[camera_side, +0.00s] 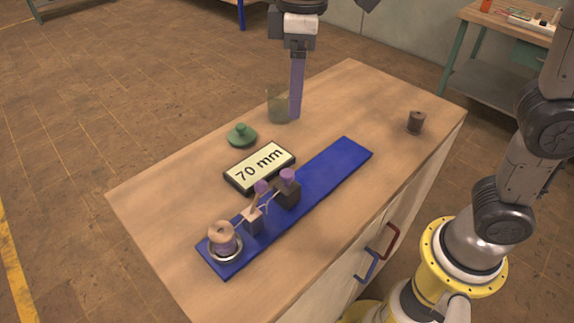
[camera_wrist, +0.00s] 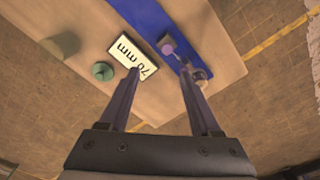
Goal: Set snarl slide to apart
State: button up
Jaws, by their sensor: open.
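A blue board (camera_side: 335,165) lies on the wooden table. It carries a dark block with a purple knob (camera_side: 289,192) and a smaller pale brown block (camera_side: 253,220), with another purple knob close by. Thin pale rods show between the blocks. A round tan piece (camera_side: 222,236) sits in a metal ring at the board's near end. A display (camera_side: 260,167) beside the board reads "70 mm". My gripper (camera_side: 296,117) is open and empty, pointing down behind the board. In the wrist view, my spread fingertips (camera_wrist: 160,73) overlap the display and the blocks' area, apparently well above them.
A green knobbed lid (camera_side: 241,136) and a translucent greenish cup (camera_side: 279,104) stand behind the display; the cup partly overlaps my finger in the side view. A brown spool (camera_side: 415,122) stands at the table's right. The board's far half is bare.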

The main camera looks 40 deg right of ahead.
aim_at(287, 173)
jog(key=shift+n+g, duration=0.3)
jog(key=f, duration=0.5)
jog(key=a+f, duration=0.1)
jog(key=f, duration=0.4)
jog(key=a+f, duration=0.1)
jog(key=f, duration=0.4)
jog(key=shift+f, duration=0.3)
grip_shut()
dwell(0.6)
